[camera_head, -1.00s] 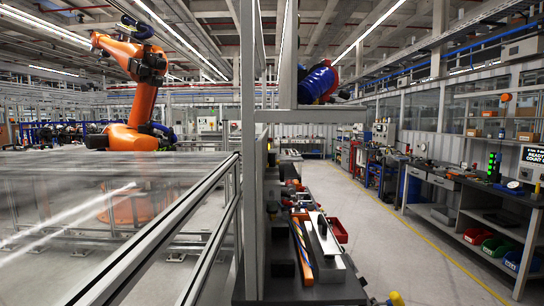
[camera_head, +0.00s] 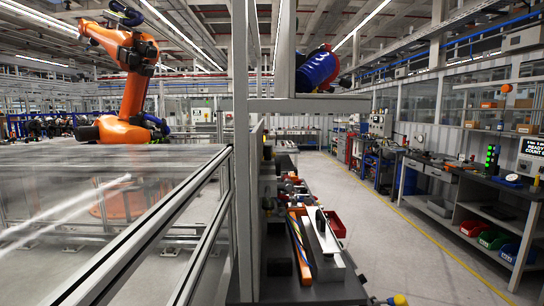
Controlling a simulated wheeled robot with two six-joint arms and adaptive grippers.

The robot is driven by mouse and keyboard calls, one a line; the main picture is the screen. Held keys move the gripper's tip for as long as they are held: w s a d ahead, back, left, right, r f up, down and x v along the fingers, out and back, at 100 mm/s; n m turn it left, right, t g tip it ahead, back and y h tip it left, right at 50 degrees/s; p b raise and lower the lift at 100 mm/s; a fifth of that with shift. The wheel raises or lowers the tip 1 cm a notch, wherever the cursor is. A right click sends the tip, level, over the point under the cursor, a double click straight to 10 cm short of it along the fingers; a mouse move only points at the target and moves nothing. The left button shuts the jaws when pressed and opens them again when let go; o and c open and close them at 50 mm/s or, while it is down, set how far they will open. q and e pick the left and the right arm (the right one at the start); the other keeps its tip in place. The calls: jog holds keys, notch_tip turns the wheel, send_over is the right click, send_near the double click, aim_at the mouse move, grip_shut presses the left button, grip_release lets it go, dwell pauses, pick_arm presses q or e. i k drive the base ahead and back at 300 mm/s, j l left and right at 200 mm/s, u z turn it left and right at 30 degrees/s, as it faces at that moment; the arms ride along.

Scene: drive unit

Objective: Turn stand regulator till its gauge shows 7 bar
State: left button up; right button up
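I cannot make out the stand regulator or its gauge for certain in the head view. Neither of my grippers is in view. A narrow dark bench (camera_head: 352,290) with tools on it stands just right of the grey frame post in the near middle.
A grey frame post (camera_head: 246,200) and a glass-topped fence (camera_head: 110,160) block the left, with an orange robot arm (camera_head: 130,90) behind. The aisle floor (camera_head: 385,230) with a yellow line is clear. A workbench (camera_head: 470,185) with coloured bins (camera_head: 493,240) lines the right.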

aim_at(267, 148)
jog(key=k+z, duration=0.15)
jog(key=k, duration=0.5)
jog(key=z, duration=2.65)
jog(key=i+j, duration=0.15)
jog(key=i, duration=0.35)
jog(key=i+j+z, duration=0.1)
jog(key=i, duration=0.4)
jog(key=i+j, duration=0.2)
jog(key=i, duration=0.25)
jog(key=i+j+u, duration=0.1)
jog(key=i+u, duration=0.35)
jog(key=i+l+u, duration=0.1)
jog(key=i+u, duration=0.3)
jog(key=i+l+u, duration=0.25)
jog(key=i+u, duration=0.2)
jog(key=i+j+u, duration=0.2)
jog(key=i+u, duration=0.25)
jog(key=i+j+u, duration=0.1)
jog(key=i+u, duration=0.65)
jog(key=u, duration=0.15)
jog(key=i+u, duration=0.2)
jog(key=i, duration=0.5)
jog(key=i+u, duration=0.2)
jog(key=i, duration=0.5)
jog(key=i+l+u, duration=0.2)
jog(key=i, duration=0.5)
jog(key=i+u, duration=0.2)
jog(key=u, duration=1.7)
